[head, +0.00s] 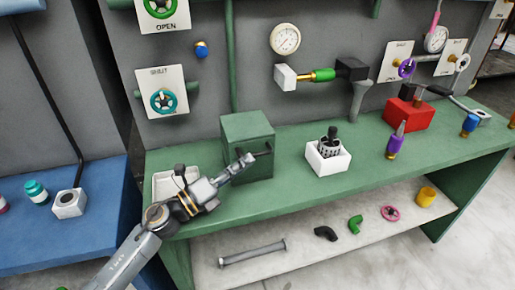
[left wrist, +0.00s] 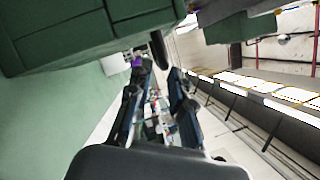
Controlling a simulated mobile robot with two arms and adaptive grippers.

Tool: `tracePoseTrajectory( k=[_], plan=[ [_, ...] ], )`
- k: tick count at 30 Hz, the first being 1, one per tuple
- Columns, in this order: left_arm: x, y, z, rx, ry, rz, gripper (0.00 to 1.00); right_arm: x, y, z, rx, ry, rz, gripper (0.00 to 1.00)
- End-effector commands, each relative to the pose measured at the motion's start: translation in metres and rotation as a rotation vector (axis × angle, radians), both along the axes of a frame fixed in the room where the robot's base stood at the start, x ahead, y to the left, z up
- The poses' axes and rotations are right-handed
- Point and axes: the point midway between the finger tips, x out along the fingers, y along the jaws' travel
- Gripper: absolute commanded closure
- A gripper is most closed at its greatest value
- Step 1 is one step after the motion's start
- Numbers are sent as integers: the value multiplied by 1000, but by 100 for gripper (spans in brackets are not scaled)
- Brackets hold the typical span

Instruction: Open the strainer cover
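A green box (head: 247,133) stands on the green bench, with a dark bar handle (head: 267,149) on its front; its front panel looks shut. No label names the strainer cover, but this panel is the cover-like part. My left gripper (head: 246,160) is at the front of the box, close to the handle. In the left wrist view the box (left wrist: 60,35) fills the upper left and the dark handle (left wrist: 159,50) sticks out just ahead of the fingertips. The fingers (left wrist: 158,80) are apart with nothing held between them. Whether they touch the handle cannot be told. My right gripper is not in view.
A white tray (head: 160,187) lies left of the box, partly behind my arm. A white holder (head: 342,162) with a dark slotted part stands to the right, then a red block (head: 408,118) and a purple bottle (head: 392,148). A shelf (head: 300,262) below holds loose parts.

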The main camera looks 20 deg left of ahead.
Motion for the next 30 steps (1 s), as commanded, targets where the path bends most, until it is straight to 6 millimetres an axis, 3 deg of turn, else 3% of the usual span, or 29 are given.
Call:
tracePoseTrajectory(
  k=[3, 7, 20, 24, 30],
  plan=[
    [18, -12, 8, -1, -1, 1, 79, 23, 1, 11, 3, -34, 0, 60],
    [30, -21, 9, -1, -1, 2, 79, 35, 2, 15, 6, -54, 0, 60],
    [38, -28, 9, -1, 1, 1, 79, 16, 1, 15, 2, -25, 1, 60],
    [38, -27, 9, -1, 1, 1, 100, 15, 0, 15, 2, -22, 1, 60],
    [38, -27, 9, -1, 1, 1, 100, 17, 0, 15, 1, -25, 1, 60]
  ],
)
